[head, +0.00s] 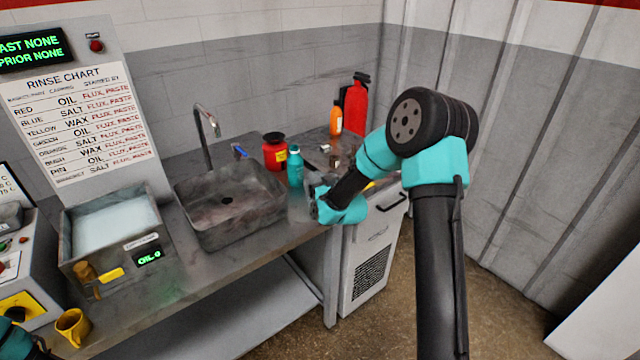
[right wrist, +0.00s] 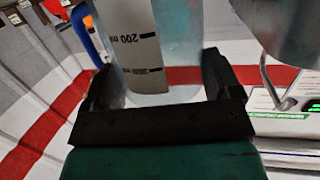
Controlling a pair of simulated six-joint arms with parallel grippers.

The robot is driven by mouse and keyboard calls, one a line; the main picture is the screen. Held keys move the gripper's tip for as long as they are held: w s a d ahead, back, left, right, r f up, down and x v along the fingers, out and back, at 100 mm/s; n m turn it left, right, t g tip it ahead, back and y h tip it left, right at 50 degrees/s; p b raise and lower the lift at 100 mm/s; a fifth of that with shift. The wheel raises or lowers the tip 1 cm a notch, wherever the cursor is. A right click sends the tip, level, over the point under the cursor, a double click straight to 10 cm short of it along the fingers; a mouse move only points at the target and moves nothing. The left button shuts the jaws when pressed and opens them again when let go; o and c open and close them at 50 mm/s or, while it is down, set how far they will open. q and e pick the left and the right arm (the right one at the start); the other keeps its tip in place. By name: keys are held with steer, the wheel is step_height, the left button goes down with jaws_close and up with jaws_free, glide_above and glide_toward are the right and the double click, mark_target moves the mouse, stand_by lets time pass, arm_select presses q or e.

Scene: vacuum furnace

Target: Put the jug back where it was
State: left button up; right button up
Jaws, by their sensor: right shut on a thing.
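The clear jug (right wrist: 185,45) stands between the dark fingers of my right gripper (right wrist: 162,85) in the right wrist view. A pale strip on it reads 200 ml. The right gripper is shut on the jug, with a finger on either side. In the head view my right gripper (head: 316,198) is at the counter's front edge, right of the sink; the jug (head: 299,208) is faint and partly hidden there. I cannot tell whether it touches the counter. A bit of my left arm shows in the head view's lower left corner; its jaws are not clear.
A teal bottle (head: 295,167) and a red jar (head: 275,151) stand close behind the jug. The sink (head: 232,212) is to the left. An orange bottle (head: 336,117) and a red extinguisher (head: 356,104) are at the back. A yellow mug (head: 72,327) is at the front left.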

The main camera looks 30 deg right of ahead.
steer(key=shift+f, duration=0.1)
steer(key=o, duration=0.8)
steer(key=shift+o, duration=0.2)
steer(key=shift+s, duration=0.15)
steer(key=s+r, duration=0.2)
steer(key=s, duration=0.9)
steer(key=shift+s+a, duration=0.3)
